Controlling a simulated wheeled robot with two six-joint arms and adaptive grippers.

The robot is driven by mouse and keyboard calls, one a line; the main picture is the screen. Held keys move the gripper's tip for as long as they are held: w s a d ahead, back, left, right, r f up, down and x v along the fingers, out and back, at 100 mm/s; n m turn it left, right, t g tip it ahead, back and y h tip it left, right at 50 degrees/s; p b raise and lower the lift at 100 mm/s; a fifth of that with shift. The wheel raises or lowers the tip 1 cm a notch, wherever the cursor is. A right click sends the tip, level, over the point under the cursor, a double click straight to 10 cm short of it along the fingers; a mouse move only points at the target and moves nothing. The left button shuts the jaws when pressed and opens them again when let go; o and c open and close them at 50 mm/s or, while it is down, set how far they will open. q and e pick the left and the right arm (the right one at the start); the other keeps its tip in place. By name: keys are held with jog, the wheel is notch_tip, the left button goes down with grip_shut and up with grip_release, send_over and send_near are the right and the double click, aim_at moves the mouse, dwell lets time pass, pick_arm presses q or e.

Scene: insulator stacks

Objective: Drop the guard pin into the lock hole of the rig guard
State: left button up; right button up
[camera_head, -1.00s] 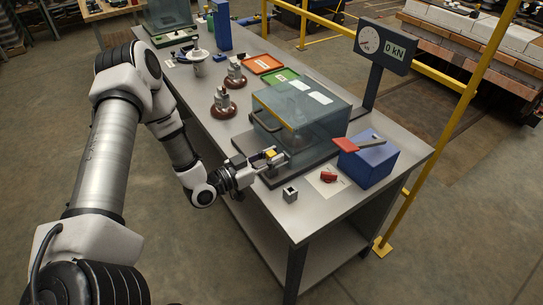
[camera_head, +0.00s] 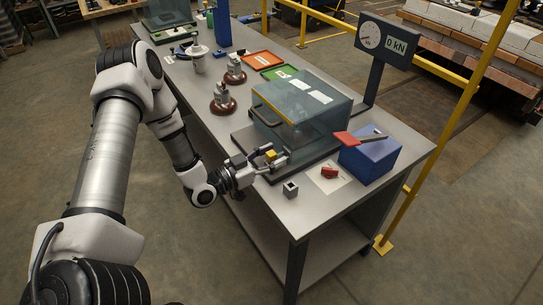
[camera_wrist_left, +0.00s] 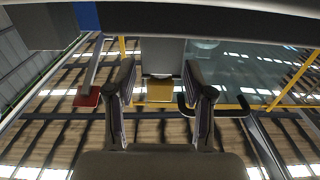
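The rig guard (camera_head: 318,125) is a clear box with a black handle, standing on a dark base on the bench. A small yellow block (camera_head: 270,155), perhaps the guard pin's head, sits at the guard's near left corner. It also shows in the left wrist view (camera_wrist_left: 160,90), below a grey plate. My left gripper (camera_head: 273,158) is at this block. Its fingers (camera_wrist_left: 161,100) stand apart on either side, with gaps to the block. The lock hole and any pin shaft are hidden. My right gripper is out of view.
A small grey block with a dark opening (camera_head: 290,190) stands on the bench's near edge. A red padlock-like item (camera_head: 329,172) lies on a white sheet. A blue box (camera_head: 369,160) with a red-handled lever stands right of the guard. Two brown insulators (camera_head: 224,104) stand behind.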

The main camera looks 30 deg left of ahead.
aim_at(267, 158)
pick_arm(q)
jog(key=v, duration=0.6)
jog(key=shift+s+a, duration=0.25)
jog(key=shift+s, duration=0.45)
